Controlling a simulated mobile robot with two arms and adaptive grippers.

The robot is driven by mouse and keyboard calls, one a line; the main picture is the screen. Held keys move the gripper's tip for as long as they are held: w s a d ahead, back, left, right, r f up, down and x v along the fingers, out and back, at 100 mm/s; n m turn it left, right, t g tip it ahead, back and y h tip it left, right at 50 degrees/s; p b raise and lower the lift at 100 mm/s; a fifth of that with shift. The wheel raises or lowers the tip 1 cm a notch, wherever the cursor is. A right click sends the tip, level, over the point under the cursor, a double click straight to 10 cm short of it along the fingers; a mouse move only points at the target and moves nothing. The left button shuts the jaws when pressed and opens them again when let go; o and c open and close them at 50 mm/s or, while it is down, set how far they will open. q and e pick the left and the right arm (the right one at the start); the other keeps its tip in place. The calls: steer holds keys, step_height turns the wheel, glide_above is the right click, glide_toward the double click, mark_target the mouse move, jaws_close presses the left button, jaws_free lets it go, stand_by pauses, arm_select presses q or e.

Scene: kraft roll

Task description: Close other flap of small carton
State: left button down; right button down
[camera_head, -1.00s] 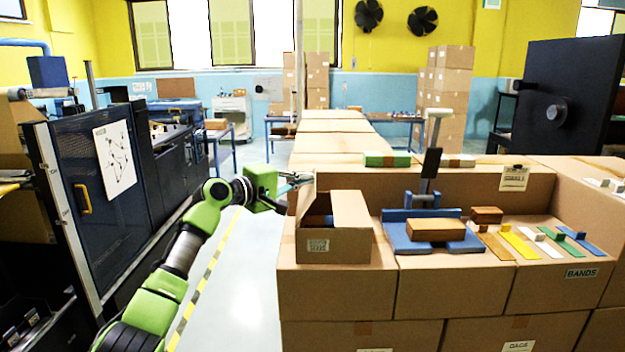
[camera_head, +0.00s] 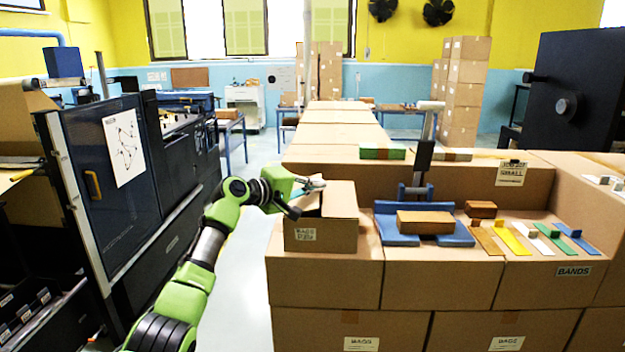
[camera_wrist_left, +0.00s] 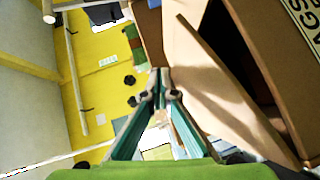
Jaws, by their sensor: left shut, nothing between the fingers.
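The small carton (camera_head: 320,236) stands on the left end of the row of large cartons, its label facing me. One flap (camera_head: 340,199) shows on the right of its top, beside a dark gap at the left. My left gripper (camera_head: 320,184) is shut and empty at the carton's top left, its fingertips pointing right. In the left wrist view the fingertips (camera_wrist_left: 159,92) meet beside the carton's brown side and flap (camera_wrist_left: 215,85), with the dark opening to the right. I cannot tell whether they touch it. The left flap is hard to make out. My right gripper is not in view.
A blue fixture (camera_head: 400,225) with a brown block (camera_head: 424,222) stands right of the carton. Coloured strips (camera_head: 510,238) lie farther right. A tall carton wall (camera_head: 470,178) rises behind. The floor left of the carton is clear.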

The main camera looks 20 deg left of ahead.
arm_select(q)
steer(key=shift+d, duration=0.2)
steer(key=shift+w+d+f+m+g+y+p, duration=0.1)
steer(key=shift+f+m+g+y+p, duration=0.25)
steer(key=shift+f, duration=0.2)
